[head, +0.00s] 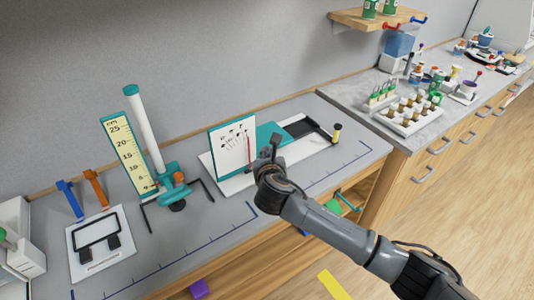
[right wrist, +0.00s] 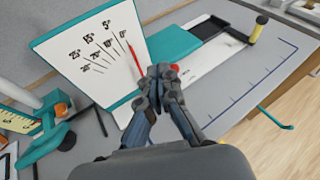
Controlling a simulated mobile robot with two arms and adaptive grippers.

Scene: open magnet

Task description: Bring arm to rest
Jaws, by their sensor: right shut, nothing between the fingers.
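My right gripper (head: 275,145) is over the workbench, in front of a white board with an angle scale (head: 232,147). In the right wrist view the gripper (right wrist: 162,72) has its fingers together and empty, close to the red pointer (right wrist: 133,62) of the scale board (right wrist: 88,48). I cannot tell whether it touches the board. The board stands on a white and teal base with a dark slot (head: 300,127) and a black and yellow post (head: 337,133). My left gripper is not in view.
A ruler stand (head: 125,150) with a white tube (head: 145,128) stands left of the board. A white plate with a black frame (head: 98,240) lies at the front left. A grey counter (head: 350,95) with a rack of several vials (head: 410,113) is at right.

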